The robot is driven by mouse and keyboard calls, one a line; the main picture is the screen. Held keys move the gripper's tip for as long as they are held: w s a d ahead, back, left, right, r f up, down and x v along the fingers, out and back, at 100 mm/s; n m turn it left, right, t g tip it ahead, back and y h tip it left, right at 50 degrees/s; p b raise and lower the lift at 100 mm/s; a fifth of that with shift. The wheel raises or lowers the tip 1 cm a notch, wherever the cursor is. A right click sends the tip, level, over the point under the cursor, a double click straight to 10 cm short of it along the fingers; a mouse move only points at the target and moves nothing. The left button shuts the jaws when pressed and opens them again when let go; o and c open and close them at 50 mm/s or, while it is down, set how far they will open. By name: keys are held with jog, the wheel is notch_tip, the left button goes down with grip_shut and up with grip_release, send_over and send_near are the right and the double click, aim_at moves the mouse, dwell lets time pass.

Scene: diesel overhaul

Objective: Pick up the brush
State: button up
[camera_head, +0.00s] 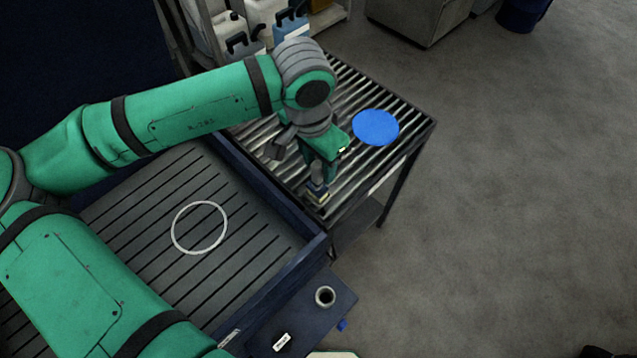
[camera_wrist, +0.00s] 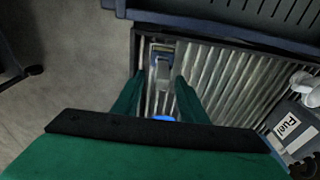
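The brush (camera_head: 319,195) is a small block with a pale yellowish edge, lying on the slatted roller table near its front corner. In the wrist view the brush (camera_wrist: 162,50) shows a dark and pale head with a grey handle pointing back toward my gripper. My gripper (camera_head: 316,178) points down over the brush and partly hides it. In the wrist view the two green fingers of my gripper (camera_wrist: 159,82) are spread apart, with the grey handle in the gap between them. Whether a finger touches the handle cannot be told.
A blue disc (camera_head: 376,127) lies on the roller table (camera_head: 395,150). The dark-rimmed tray bench (camera_head: 150,235) with a white ring (camera_head: 199,228) adjoins it. A small dark shelf (camera_head: 300,318) holds a cup (camera_head: 325,296). Jugs (camera_head: 245,45) stand behind.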

aim_at(317, 181)
jog(key=shift+w+a+f, duration=0.1)
jog(key=shift+w+f, duration=0.05)
jog(key=shift+f, duration=2.65)
jog(key=shift+w, duration=0.1)
grip_shut()
